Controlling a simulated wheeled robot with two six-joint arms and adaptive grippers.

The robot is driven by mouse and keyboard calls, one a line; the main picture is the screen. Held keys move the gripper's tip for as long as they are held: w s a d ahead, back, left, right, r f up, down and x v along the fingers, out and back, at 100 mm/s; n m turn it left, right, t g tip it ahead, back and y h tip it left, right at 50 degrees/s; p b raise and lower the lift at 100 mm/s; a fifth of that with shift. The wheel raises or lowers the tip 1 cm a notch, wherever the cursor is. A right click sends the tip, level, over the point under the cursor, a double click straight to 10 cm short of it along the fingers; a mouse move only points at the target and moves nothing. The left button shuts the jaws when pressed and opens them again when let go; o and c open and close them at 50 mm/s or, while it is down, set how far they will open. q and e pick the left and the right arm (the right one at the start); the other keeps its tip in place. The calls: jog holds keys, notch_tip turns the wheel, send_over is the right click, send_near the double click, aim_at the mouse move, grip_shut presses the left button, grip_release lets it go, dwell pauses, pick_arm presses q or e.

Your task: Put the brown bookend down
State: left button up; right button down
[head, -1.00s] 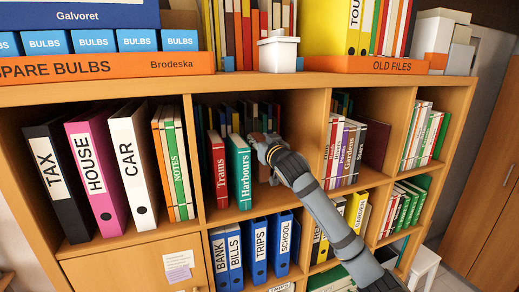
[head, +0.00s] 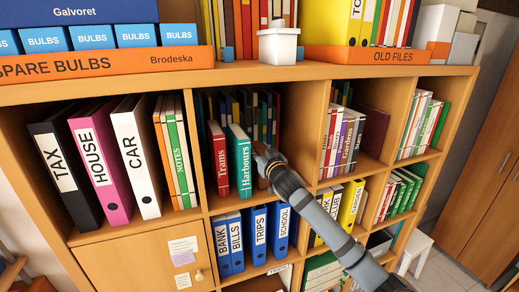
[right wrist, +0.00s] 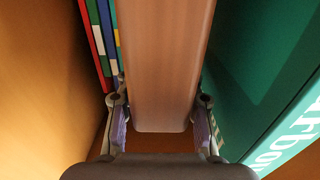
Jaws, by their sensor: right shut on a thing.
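The brown bookend (right wrist: 165,60) is a wood-brown upright block between the two fingers of my right gripper (right wrist: 163,118) in the right wrist view. The fingers lie against its two sides. In the head view my right gripper (head: 264,158) is inside the shelf compartment, just right of the green Harbours book (head: 240,165), and mostly covers the bookend; a small brown part (head: 262,183) shows below it. Whether its bottom touches the shelf board cannot be told. My left gripper is not in view.
The red Trams book (head: 218,162) stands left of Harbours. Darker books (head: 268,118) stand behind. The compartment has free room to the right, up to the upright divider (head: 312,130). Blue binders (head: 278,225) fill the compartment below.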

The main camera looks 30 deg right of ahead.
jog(key=c, duration=0.8)
grip_release()
jog(key=shift+f, duration=0.15)
jog(key=shift+c, duration=0.2)
jog(key=shift+r+p, duration=0.3)
jog(key=shift+r, duration=0.05)
jog(key=b+v, duration=0.5)
jog(key=v, duration=0.2)
jog(key=shift+s+f+b, duration=0.15)
jog(key=shift+s+b, duration=0.1)
jog(key=shift+b, duration=0.15)
